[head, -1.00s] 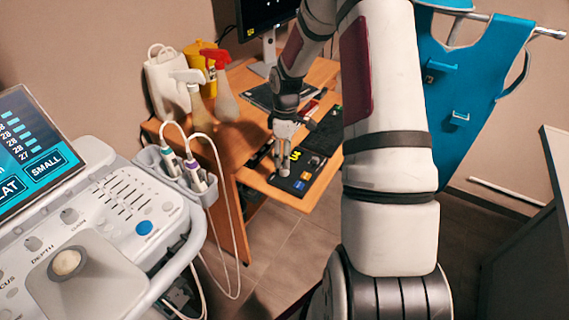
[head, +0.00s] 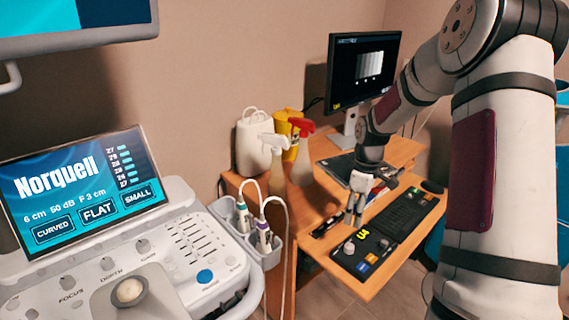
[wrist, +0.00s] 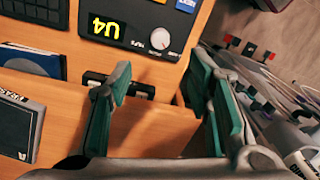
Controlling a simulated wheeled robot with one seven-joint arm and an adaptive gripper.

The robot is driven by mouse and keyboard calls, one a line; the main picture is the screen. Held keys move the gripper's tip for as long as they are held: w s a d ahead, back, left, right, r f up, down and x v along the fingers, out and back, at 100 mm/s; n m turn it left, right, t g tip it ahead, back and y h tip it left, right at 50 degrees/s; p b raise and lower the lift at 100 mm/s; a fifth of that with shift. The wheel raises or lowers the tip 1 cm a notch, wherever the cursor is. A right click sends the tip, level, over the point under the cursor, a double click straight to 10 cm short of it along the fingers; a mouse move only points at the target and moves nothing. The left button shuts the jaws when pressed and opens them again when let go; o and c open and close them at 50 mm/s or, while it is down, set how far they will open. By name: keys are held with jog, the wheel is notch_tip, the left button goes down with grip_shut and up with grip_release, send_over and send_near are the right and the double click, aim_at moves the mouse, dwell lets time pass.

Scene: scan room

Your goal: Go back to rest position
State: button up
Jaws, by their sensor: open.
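My gripper (head: 356,203) hangs over the wooden desk, fingers pointing down, near the black control pad. In the wrist view my gripper (wrist: 160,95) shows two green-padded fingers spread apart with nothing between them. Below the gap lie the desk edge and a black slot-like piece. The black control pad (head: 364,250) with a yellow "U4" display and a pale knob lies on the pull-out shelf. It also shows at the top of the wrist view (wrist: 125,20).
The ultrasound console (head: 190,250) stands at the left, with probes (head: 263,235) in its side holder. Spray bottles (head: 300,155), a white container (head: 252,143) and a monitor (head: 362,72) stand on the desk. A keyboard (head: 403,215) lies beside the control pad.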

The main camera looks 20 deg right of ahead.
jog(key=s+a+r+m+t+h+p, duration=0.1)
jog(key=s+a+r+m+p, duration=0.1)
jog(key=s+a+r, duration=0.6)
jog(key=s+a+r+m+t+h+p, duration=0.1)
jog(key=s+a+r+p, duration=0.2)
jog(key=r, duration=1)
jog(key=s+a+r+m+t+p, duration=0.1)
jog(key=s+a+r, duration=0.3)
jog(key=s, duration=0.5)
jog(key=s+a+r+m+t+y+p, duration=0.1)
jog(key=s+a+r+m, duration=0.2)
jog(key=s+a, duration=0.4)
jog(key=shift+s+r+t+y+p, duration=0.35)
jog(key=shift+s+r, duration=0.2)
jog(key=shift+s, duration=0.7)
